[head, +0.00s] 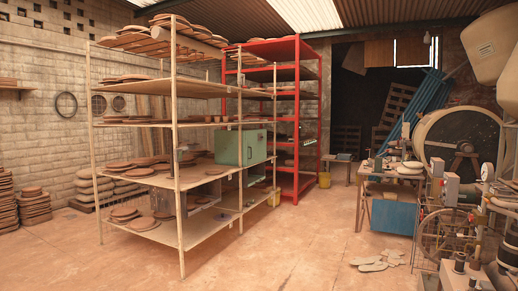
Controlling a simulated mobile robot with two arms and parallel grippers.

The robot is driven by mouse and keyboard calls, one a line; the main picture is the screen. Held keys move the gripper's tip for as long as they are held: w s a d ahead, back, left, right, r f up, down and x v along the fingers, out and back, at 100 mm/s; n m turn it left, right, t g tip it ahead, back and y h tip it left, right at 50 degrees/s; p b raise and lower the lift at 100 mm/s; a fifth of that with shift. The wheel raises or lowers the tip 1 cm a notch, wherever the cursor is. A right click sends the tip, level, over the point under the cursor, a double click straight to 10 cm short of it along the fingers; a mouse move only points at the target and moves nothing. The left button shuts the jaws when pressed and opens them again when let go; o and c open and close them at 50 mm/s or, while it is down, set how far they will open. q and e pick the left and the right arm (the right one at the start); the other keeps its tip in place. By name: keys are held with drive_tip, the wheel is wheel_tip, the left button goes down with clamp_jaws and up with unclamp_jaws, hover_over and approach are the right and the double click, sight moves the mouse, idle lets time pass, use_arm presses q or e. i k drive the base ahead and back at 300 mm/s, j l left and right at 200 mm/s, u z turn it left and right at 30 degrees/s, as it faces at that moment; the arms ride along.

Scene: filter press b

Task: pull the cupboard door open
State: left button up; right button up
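A green box-shaped cupboard (228,148) stands on a middle shelf of the pale metal rack, near the centre of the head view. Its front looks flat and closed, with a small dark mark on it that may be a handle. A rack post stands close to its right side. The cupboard is several steps away across the floor. Neither of my grippers is in the head view, so nothing of mine is seen touching the cupboard.
The pale rack (174,120) holds many round clay discs. A red rack (297,120) stands behind it. A cluttered workbench with a blue panel (393,217) and machinery fill the right. Flat pieces (371,265) lie on the floor. The floor (290,240) at centre is clear.

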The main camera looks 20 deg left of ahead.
sight(256, 151)
drive_tip(key=i+j+u, duration=0.25)
drive_tip(key=i, duration=0.2)
drive_tip(key=i+u, duration=0.25)
drive_tip(key=i, duration=0.25)
drive_tip(key=i+u, duration=0.1)
drive_tip(key=i, duration=4.55)
drive_tip(key=j, duration=0.05)
